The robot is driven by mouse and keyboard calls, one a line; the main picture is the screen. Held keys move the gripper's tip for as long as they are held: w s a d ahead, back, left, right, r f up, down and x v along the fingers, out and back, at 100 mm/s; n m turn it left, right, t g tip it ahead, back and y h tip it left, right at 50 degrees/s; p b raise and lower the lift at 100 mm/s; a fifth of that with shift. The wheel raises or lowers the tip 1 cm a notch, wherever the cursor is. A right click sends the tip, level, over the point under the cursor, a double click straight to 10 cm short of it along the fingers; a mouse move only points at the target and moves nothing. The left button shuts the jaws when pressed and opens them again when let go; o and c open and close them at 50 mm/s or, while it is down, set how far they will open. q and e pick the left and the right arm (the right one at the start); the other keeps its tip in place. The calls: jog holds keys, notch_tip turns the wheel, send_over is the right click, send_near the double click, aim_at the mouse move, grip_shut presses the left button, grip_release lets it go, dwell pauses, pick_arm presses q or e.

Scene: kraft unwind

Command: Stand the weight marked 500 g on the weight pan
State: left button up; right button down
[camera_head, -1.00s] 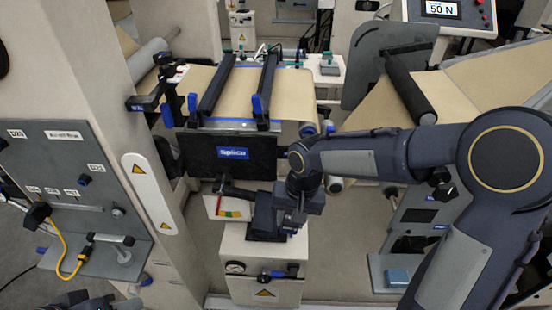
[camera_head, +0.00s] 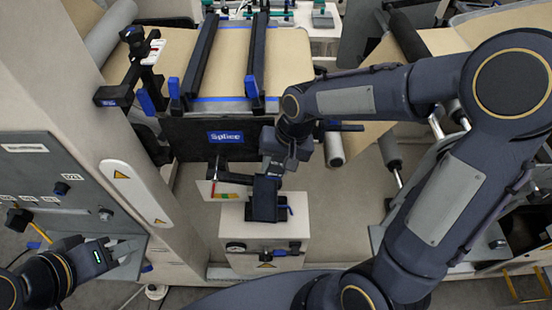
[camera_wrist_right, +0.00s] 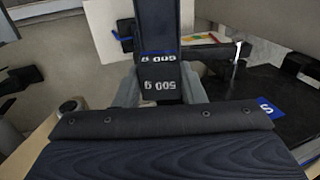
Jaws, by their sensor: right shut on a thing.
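The dark weight (camera_wrist_right: 160,85) marked 500 g, its lettering upside down, is between the fingers of my right gripper (camera_wrist_right: 161,92) in the right wrist view. In the head view my right gripper (camera_head: 272,170) points down in front of the black Splice panel (camera_head: 190,140), above a white cabinet (camera_head: 262,222). A dark block shows below it there; I cannot tell where the weight ends and any pan begins. My left gripper (camera_head: 118,252) is at the lower left, its fingertips unclear.
A gauge and a valve sit on the cabinet front. The grey control panel (camera_head: 45,175) is at the left. Brown web and rollers lie behind the Splice panel.

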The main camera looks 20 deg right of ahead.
jog(key=shift+w+a+f+b, duration=0.2)
jog(key=shift+f+b, duration=0.25)
jog(key=shift+f, duration=0.25)
jog(key=shift+b+x, duration=2.25)
jog(key=shift+x, duration=0.5)
jog(key=c, duration=0.8)
grip_release()
jog(key=shift+c, duration=0.2)
jog(key=shift+s, duration=0.1)
jog(key=v, duration=0.7)
jog(key=shift+r, duration=0.2)
jog(key=shift+s+d+r, duration=0.15)
jog(key=shift+d+r, duration=0.15)
jog(key=shift+r, duration=0.05)
jog(key=s+d+r+t, duration=0.1)
jog(key=s+d+t, duration=0.1)
jog(key=s, duration=0.5)
jog(key=s+d+r+n+t+y, duration=0.1)
jog(key=s+d+t, duration=0.1)
jog(key=s+d, duration=0.3)
jog(key=s, duration=0.3)
jog(key=shift+s+d+n+t, duration=0.3)
jog(key=shift+t, duration=0.1)
